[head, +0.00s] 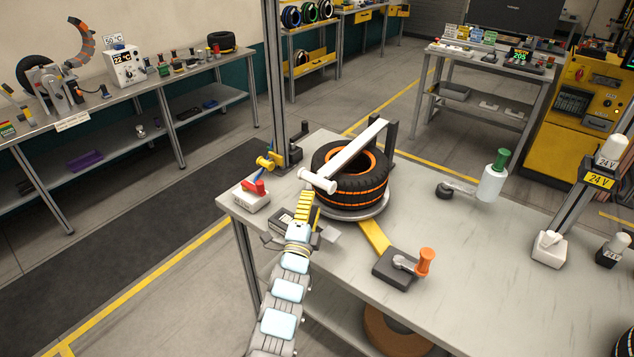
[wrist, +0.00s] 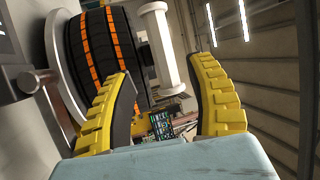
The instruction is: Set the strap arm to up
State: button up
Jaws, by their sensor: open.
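The white strap arm (head: 348,154) lies across the top of a black tyre (head: 345,188) with orange stripes, from a dark upright post (head: 390,143) to a white crossbar handle (head: 318,181) at its free end. The tyre sits on a round grey plate (head: 352,212). My gripper (head: 305,203), with yellow ridged fingers, is just below the handle in the head view. In the wrist view, my gripper (wrist: 165,75) is open, and the handle (wrist: 164,48) shows beyond and between the fingertips. I cannot tell whether they touch it.
An orange-knobbed crank on a grey box (head: 397,268) is in front of the tyre. A white cylinder with a green knob (head: 492,180) is to the right.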

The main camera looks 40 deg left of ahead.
aim_at(314, 183)
jog(key=shift+x, duration=0.85)
jog(key=x, duration=0.4)
jog(key=shift+s+a+r, duration=0.15)
jog(key=shift+s+r, duration=0.05)
jog(key=shift+r, duration=0.15)
jog(key=shift+w+a+r, duration=0.1)
jog(key=shift+w+a, duration=0.1)
jog(key=shift+w, duration=0.55)
grip_shut()
